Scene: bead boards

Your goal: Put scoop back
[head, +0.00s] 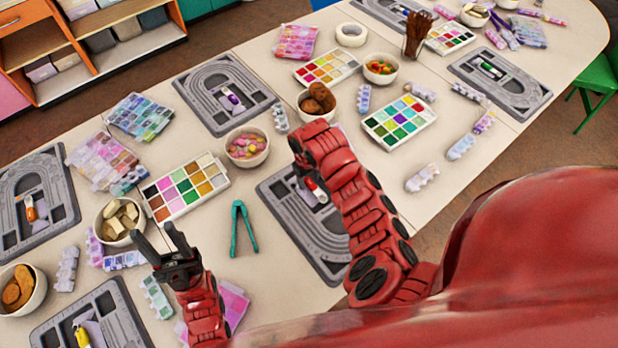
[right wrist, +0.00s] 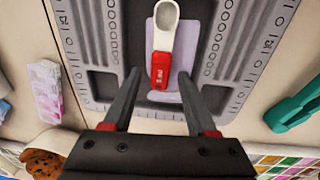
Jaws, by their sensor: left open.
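The scoop, with a white bowl and a red handle, lies in the central recess of a grey bead board; in the right wrist view the scoop (right wrist: 161,62) shows clearly, over a pale lavender patch. My left gripper (head: 158,236) is open and empty over the table at the lower left.
Green tweezers (head: 242,228) lie between my two arms. A bead palette (head: 186,186), a bowl of pink beads (head: 247,147) and a bowl of brown pieces (head: 316,101) stand around the board. Other grey boards (head: 226,93) hold similar scoops. Bare table lies around the tweezers.

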